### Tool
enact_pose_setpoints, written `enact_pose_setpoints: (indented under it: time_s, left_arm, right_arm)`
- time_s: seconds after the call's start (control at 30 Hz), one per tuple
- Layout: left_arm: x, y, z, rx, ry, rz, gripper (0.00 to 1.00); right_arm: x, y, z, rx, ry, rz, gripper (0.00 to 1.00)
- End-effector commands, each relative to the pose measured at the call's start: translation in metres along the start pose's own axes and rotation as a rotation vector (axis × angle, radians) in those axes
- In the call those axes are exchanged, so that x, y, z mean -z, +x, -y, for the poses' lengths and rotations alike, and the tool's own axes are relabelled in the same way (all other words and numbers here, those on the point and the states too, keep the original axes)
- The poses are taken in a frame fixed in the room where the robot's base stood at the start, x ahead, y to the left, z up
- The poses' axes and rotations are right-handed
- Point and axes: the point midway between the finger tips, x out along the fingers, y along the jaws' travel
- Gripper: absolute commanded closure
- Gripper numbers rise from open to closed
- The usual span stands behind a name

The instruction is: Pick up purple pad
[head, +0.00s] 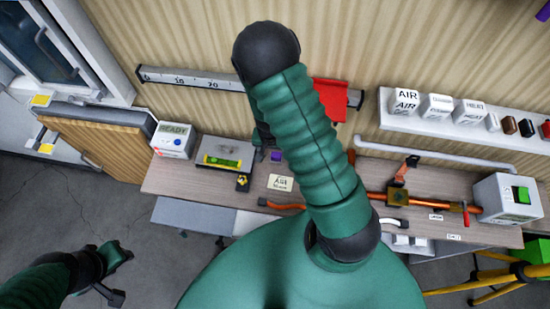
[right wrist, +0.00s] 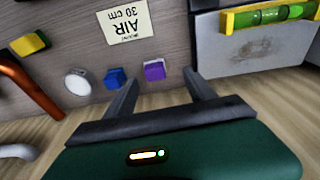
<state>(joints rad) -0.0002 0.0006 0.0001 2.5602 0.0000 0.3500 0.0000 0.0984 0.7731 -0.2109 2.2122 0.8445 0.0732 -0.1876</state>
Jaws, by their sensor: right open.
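The purple pad (right wrist: 154,70) lies on the wood-grain table between the spread fingertips of my right gripper (right wrist: 160,88) in the right wrist view, slightly beyond them. The gripper is open and empty; contact with the pad cannot be told. In the head view a small purple patch, the pad (head: 276,155), shows beside my large green arm, which hides most of the right gripper. A blue pad (right wrist: 115,78) sits just left of the purple one, near the left finger. My left gripper (head: 116,280) hangs low at the left over the floor, away from the table; its jaw state is unclear.
A white round piece (right wrist: 78,82) and a yellow pad (right wrist: 30,43) lie further left. An AIR 30 cm card (right wrist: 124,22) lies behind. A grey block with a green level vial (right wrist: 270,15) stands close to the right finger. Orange pipe (right wrist: 25,82) runs at far left.

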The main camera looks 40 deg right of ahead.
Motion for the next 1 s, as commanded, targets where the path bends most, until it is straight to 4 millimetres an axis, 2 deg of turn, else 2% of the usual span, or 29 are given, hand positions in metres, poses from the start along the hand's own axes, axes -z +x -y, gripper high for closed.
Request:
enact_pose_setpoints:
  time_s: [0.03,0.17,0.43,0.7,1.0]
  left_arm:
    - [0.000,0.002,0.000,0.000,0.000,-0.001,0.64]
    - [0.000,0.002,0.000,0.000,0.000,-0.001,0.64]
    - [0.001,-0.001,0.000,0.000,0.000,-0.001,0.64]
    - [0.000,-0.001,0.000,0.000,0.000,-0.001,0.64]
    - [0.000,-0.001,0.000,0.000,0.000,-0.001,0.64]
  right_arm:
    - [0.000,0.009,-0.001,0.000,0.002,0.001,0.36]
    - [0.001,0.019,-0.003,0.001,0.003,0.000,0.36]
    - [0.006,0.062,-0.008,0.001,0.002,0.001,0.36]
    - [0.006,0.067,-0.007,0.002,-0.001,-0.001,0.38]
    - [0.006,0.066,-0.008,0.002,-0.001,-0.001,0.77]
